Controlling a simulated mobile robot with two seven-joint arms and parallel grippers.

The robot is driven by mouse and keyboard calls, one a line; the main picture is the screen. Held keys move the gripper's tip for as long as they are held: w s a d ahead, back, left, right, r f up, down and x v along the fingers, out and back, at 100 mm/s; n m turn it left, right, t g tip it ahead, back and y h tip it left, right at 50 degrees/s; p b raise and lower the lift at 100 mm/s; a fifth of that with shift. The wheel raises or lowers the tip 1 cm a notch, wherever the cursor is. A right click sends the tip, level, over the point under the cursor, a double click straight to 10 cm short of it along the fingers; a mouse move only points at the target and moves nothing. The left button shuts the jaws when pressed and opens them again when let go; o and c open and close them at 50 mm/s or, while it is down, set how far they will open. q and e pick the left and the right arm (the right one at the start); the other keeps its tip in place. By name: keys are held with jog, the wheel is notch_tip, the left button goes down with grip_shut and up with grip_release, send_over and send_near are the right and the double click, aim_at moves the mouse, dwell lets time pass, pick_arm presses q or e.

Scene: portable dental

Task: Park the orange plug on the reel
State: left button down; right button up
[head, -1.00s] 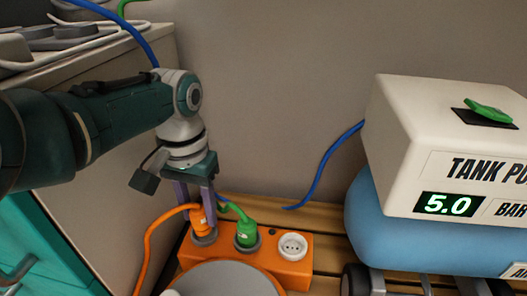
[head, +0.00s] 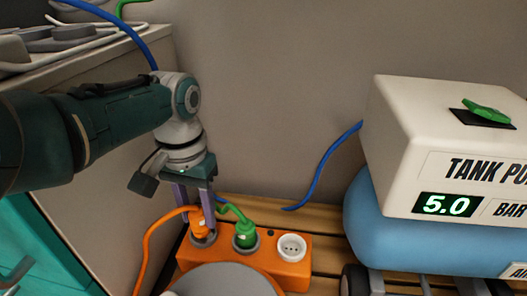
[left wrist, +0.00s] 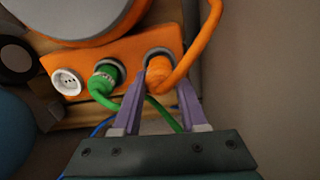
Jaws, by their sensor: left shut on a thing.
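The orange plug (head: 198,222) stands upright at the left socket of the orange reel's socket block (head: 228,262). Its orange cable loops off to the left. My left gripper (head: 197,226) is shut on the plug from above, one finger on either side. In the left wrist view the plug (left wrist: 160,70) sits between the fingertips (left wrist: 163,78), at the grey socket ring. I cannot tell how deep it sits. My right gripper is not in view.
A green plug (head: 245,234) stands in the middle socket, close beside my fingers. The right white socket (head: 291,247) is empty. A grey reel disc (head: 222,279) is in front. The blue tank (head: 400,235) with its white box (head: 400,120) stands at the right.

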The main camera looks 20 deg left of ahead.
aim_at(197, 210)
pick_arm(q)
jog(key=shift+f+b, duration=0.45)
jog(key=shift+f, duration=0.35)
dwell(0.4)
jog(key=shift+c, duration=1.8)
grip_release()
jog(key=shift+r, duration=0.1)
notch_tip(197, 210, up, 10)
jog(key=p, duration=1)
